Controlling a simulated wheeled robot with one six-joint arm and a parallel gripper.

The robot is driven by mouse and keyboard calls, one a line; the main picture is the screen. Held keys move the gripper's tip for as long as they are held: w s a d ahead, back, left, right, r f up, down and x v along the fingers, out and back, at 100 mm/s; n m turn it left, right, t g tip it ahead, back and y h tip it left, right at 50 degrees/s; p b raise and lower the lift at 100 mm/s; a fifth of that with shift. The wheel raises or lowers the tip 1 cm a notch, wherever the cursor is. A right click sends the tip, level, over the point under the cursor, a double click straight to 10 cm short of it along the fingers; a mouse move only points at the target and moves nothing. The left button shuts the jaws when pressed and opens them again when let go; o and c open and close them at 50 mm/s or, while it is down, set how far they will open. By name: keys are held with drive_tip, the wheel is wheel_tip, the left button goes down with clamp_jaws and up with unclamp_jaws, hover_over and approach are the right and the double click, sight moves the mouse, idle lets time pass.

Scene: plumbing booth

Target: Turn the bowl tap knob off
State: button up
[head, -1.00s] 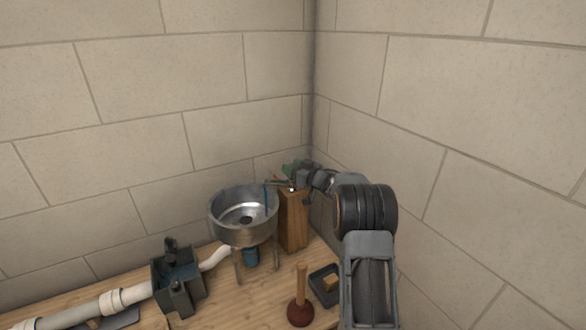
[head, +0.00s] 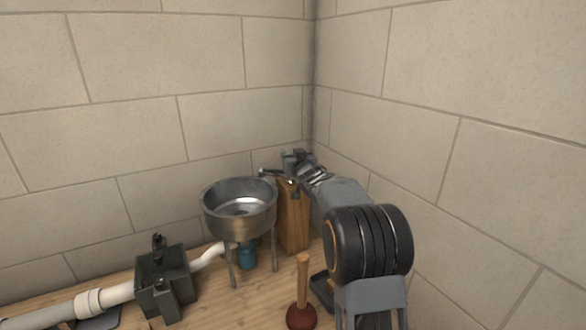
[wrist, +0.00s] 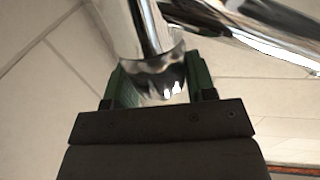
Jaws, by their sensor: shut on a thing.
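The metal bowl (head: 240,212) stands on thin legs on the wooden bench. The tap spout (head: 268,172) reaches over its right rim from the top of a wooden post (head: 293,222). No blue stream shows below the spout. My gripper (head: 290,160) is at the tap on top of the post and hides most of the tap body. In the wrist view, the green fingers of my gripper (wrist: 158,82) are shut on the shiny scalloped chrome knob (wrist: 160,72), one on each side. A chrome pipe (wrist: 255,30) runs off to the upper right there.
A plunger (head: 302,295) stands in front of the post, close to my arm. A dark tray (head: 320,285) is partly hidden behind my arm. A dark vise (head: 162,280) and white pipe (head: 115,295) are at left. Walls close in behind and right.

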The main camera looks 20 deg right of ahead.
drive_tip(key=shift+r+h, duration=0.1)
drive_tip(key=shift+h, duration=0.2)
drive_tip(key=o, duration=0.9)
drive_tip(key=shift+s+b, duration=0.1)
drive_tip(key=shift+b, duration=0.2)
drive_tip(key=s, duration=0.4)
drive_tip(key=s+b, duration=0.1)
drive_tip(key=s, duration=0.4)
drive_tip(key=s+a+b, duration=0.1)
drive_tip(key=s, duration=0.3)
drive_tip(key=shift+s+a, duration=0.1)
drive_tip(key=shift+s, duration=0.2)
drive_tip(key=s+a+f+g+p, duration=0.2)
drive_tip(key=s+a+f+g, duration=0.2)
drive_tip(key=s, duration=0.4)
drive_tip(key=s+a+f+g+y+p, duration=0.1)
drive_tip(key=s+a+f+g, duration=0.3)
drive_tip(key=s, duration=0.5)
drive_tip(key=s+a+f+g+p, duration=0.3)
drive_tip(key=s+a+f+g, duration=0.1)
drive_tip(key=s, duration=0.4)
drive_tip(key=shift+s+a+f+n+g+y, duration=0.25)
drive_tip(key=shift+a+n+g+y, duration=0.2)
drive_tip(key=shift+g, duration=0.55)
